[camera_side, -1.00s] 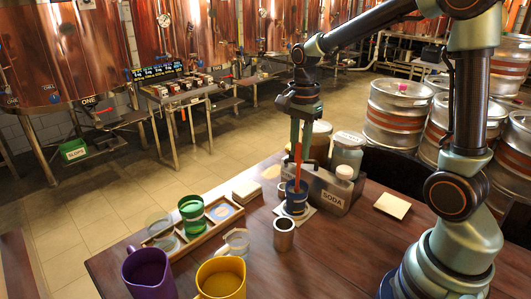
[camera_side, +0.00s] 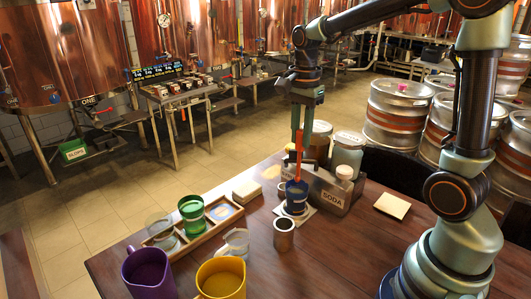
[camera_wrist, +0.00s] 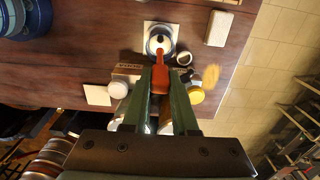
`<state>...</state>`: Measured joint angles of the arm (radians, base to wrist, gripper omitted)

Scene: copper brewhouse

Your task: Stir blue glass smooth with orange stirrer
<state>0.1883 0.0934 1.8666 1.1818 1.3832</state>
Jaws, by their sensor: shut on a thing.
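The blue glass (camera_side: 296,203) stands upright on a white coaster near the table's back edge. In the wrist view the glass (camera_wrist: 152,42) shows from above. The orange stirrer (camera_side: 300,172) is nearly upright, its lower end at the mouth of the glass. How deep it reaches inside is hidden. My gripper (camera_side: 299,150) is above the glass, shut on the upper part of the stirrer. The wrist view shows the stirrer (camera_wrist: 160,80) between the two fingers of my gripper (camera_wrist: 162,72).
A metal caddy marked SODA (camera_side: 331,197) and lidded jars (camera_side: 347,152) stand close behind the glass. A steel cup (camera_side: 284,236) is in front. A wooden tray (camera_side: 212,232) with a green glass (camera_side: 192,212), a purple mug (camera_side: 147,272) and a yellow mug (camera_side: 221,280) are left.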

